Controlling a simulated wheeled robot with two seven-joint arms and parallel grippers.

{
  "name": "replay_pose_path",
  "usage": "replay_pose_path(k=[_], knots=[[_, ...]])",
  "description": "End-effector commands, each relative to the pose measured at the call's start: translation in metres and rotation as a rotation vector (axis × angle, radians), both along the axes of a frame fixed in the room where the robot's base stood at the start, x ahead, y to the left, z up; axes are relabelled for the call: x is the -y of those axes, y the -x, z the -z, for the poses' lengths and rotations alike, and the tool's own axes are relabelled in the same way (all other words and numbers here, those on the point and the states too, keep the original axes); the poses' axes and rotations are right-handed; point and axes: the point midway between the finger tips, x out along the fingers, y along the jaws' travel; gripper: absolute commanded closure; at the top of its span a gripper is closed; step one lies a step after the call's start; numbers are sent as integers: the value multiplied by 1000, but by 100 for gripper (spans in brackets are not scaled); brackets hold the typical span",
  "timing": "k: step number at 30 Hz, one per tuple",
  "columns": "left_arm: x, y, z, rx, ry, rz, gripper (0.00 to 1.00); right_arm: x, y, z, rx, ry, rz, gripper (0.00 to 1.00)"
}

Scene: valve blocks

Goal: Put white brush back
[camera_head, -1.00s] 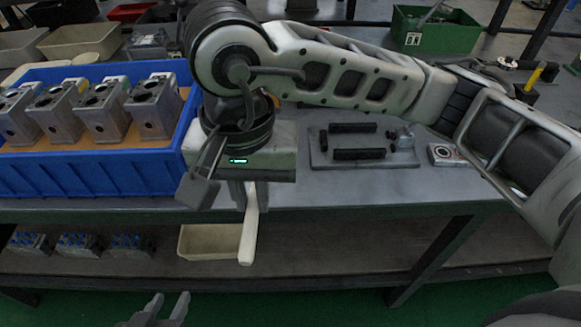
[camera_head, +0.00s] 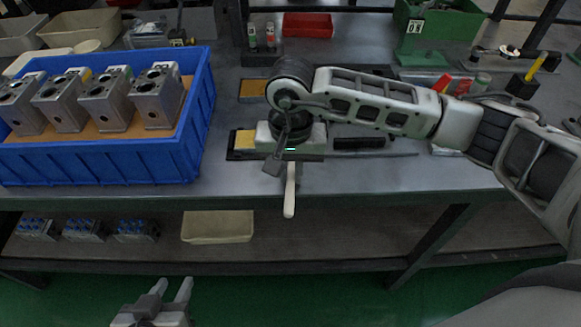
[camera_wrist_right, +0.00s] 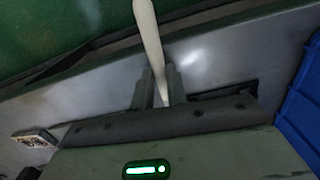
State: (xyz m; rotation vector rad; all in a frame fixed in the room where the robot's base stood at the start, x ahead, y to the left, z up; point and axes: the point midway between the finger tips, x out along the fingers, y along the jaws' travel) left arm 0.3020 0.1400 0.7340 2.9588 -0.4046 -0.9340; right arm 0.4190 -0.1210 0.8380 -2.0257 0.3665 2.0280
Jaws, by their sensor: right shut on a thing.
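The white brush (camera_head: 290,195) is in my right gripper (camera_head: 290,168), above the front part of the workbench. Its pale handle points down and toward the front edge in the head view. In the right wrist view the white brush (camera_wrist_right: 150,45) passes between the two fingers of the right gripper (camera_wrist_right: 161,80), which are shut on it. Its bristle end is hidden. My left gripper (camera_head: 171,286) is empty, with its fingers apart, low in front of the bench.
A blue crate (camera_head: 100,165) with several metal valve blocks (camera_head: 155,95) stands at the left on the workbench (camera_head: 400,180). A beige tray (camera_head: 217,228) and several small blocks are on the lower shelf. A red bin (camera_head: 307,25) and a green bin (camera_head: 437,40) stand behind.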

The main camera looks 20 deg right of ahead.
Motion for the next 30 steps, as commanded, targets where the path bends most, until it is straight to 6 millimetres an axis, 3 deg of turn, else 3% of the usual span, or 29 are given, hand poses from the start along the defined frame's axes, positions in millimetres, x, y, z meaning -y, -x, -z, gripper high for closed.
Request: replay_pose_path(k=[8, 9, 11, 12, 24, 30], knots=[[0, 1, 5, -6, -2, 2, 64, -1, 0, 4, 1, -1, -1, 100], [0, 1, 5, -5, -1, 1, 64, -1, 0, 4, 1, -1, 0, 82], [0, 1, 4, -4, 0, 1, 64, -1, 0, 3, 1, -1, 0, 66], [0, 0, 3, -3, 0, 2, 64, -1, 0, 3, 1, -1, 0, 63], [0, -1, -7, 7, -4, 2, 64, -1, 0, 3, 1, -1, 0, 63], [0, -1, 6, 2, 2, 1, 64, -6, 2, -35, 11, -2, -4, 63]])
